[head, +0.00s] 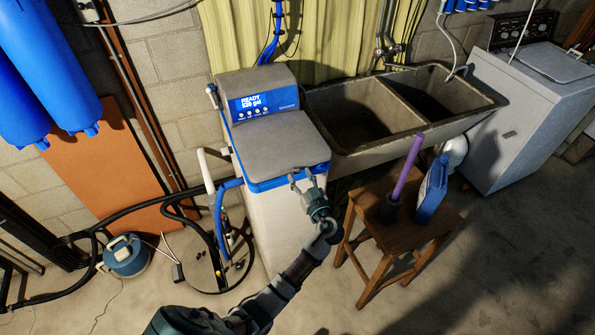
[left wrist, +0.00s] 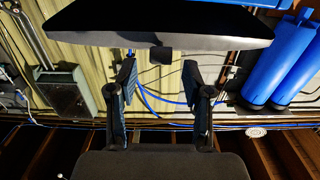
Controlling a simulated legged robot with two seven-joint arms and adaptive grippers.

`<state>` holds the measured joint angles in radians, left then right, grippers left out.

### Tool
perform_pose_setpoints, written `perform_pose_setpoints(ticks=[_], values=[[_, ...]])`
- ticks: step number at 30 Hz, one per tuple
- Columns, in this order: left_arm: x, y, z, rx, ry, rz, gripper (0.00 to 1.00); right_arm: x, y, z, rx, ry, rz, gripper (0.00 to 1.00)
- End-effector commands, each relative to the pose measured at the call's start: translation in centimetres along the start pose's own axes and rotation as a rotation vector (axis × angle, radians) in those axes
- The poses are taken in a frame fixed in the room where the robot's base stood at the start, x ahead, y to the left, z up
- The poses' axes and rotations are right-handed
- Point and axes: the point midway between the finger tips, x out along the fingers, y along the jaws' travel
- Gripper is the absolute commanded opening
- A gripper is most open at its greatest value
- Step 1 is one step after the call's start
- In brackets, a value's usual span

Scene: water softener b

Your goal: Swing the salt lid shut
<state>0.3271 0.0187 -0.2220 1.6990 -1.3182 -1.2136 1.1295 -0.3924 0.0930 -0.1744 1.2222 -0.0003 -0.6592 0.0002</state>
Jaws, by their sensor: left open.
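The salt lid (head: 277,138) is the grey panel on top of the white and blue water softener (head: 272,222), in front of its display console (head: 263,104). It lies low over the cabinet; whether its front edge rests fully down cannot be told. My left gripper (head: 303,180) is at the lid's front edge, right of its middle, with its fingers apart and nothing between them. In the left wrist view, which is upside down, the open fingers (left wrist: 165,78) flank a small dark tab on the lid's dark edge (left wrist: 160,28). Contact cannot be told. My right gripper is out of view.
A double concrete sink (head: 350,105) stands right of the softener. A wooden stool (head: 440,225) holds a purple stick (head: 408,165) and a blue container (head: 432,190) close to my left arm. Pipes and black hoses run along the softener's left side. Floor at the right front is clear.

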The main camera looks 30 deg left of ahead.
Motion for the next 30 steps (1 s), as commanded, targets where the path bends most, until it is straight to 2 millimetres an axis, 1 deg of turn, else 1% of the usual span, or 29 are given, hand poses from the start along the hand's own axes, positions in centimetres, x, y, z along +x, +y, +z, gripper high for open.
perform_pose_setpoints(ticks=[1,3,6,9,16,22,30], values=[[0.8,0.0,-0.1,0.001,0.002,0.0,0.5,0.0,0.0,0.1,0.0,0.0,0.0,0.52],[1.6,0.0,-0.1,0.001,0.001,0.0,0.5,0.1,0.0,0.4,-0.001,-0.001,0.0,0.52],[2.3,0.0,0.0,0.001,0.001,0.0,0.5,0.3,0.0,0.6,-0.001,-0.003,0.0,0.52],[2.6,0.0,0.0,0.001,0.0,0.001,0.5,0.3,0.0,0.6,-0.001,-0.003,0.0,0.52],[2.6,0.0,0.1,0.001,-0.001,0.001,0.5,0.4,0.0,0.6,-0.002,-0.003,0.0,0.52],[2.6,0.0,0.1,0.0,-0.001,0.001,0.0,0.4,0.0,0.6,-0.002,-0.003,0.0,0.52],[2.6,0.1,0.2,0.0,-0.001,0.002,0.0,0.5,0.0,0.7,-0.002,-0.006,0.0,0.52]])
